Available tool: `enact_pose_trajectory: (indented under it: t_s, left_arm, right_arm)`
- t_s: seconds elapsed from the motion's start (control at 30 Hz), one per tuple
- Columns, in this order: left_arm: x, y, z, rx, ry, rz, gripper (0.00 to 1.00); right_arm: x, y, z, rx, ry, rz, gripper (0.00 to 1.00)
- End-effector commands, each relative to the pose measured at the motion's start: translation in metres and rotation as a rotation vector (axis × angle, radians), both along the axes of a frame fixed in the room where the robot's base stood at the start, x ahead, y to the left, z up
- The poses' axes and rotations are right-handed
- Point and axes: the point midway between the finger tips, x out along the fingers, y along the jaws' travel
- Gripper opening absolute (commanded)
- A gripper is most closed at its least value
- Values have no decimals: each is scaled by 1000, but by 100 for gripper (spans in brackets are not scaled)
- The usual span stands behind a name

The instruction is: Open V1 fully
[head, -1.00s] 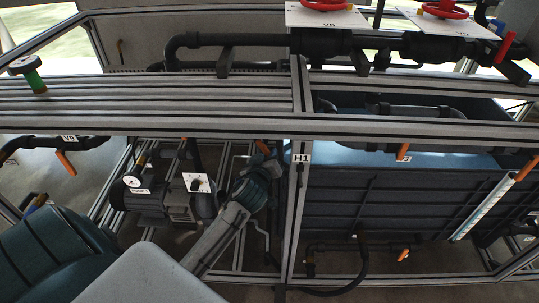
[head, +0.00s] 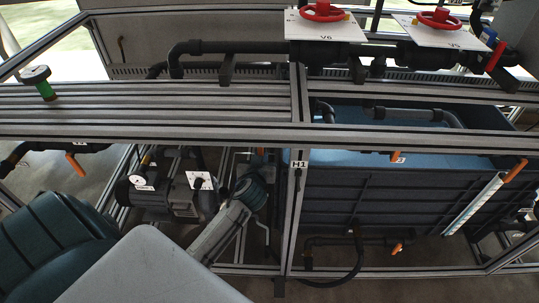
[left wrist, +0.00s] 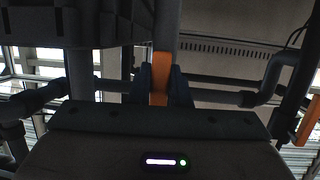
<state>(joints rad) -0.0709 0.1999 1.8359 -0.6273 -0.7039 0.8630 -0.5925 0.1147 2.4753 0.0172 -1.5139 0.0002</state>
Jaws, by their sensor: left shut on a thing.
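An orange lever handle (left wrist: 160,72) stands upright between the two dark fingers of my left gripper (left wrist: 160,88) in the left wrist view. The fingers are shut on it. In the head view my left gripper (head: 259,166) reaches in under the bench, just left of the H1 post, and mostly hides the handle. No V1 label is readable, so I cannot confirm from the lettering that this handle is V1. The valve body is hidden. My right gripper is not in view.
The H1 frame post (head: 294,195) stands close right of my gripper. A pump with a gauge (head: 148,197) is to the left. A blue tank (head: 350,197) fills the right. Red handwheels, one on the V6 plate (head: 322,12), sit above. Another orange lever (left wrist: 308,122) is at the wrist view's right.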

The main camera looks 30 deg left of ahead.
Motion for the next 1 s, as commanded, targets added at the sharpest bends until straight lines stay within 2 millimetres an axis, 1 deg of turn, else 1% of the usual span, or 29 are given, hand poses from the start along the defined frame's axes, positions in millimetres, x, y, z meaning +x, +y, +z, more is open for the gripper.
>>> enact_pose_trajectory:
  t_s: [0.03, 0.13, 0.47, 1.0]
  left_arm:
    - [0, 0, 0, -1, -1, -1, 23]
    - [0, 0, 0, -2, -2, 0, 42]
    - [-3, -2, 1, -3, -1, 0, 42]
    - [-55, -31, 9, -5, -1, 0, 42]
  right_arm:
    - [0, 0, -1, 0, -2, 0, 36]
    - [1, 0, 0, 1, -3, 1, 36]
    - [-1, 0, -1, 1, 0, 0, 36]
    - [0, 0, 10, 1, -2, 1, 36]
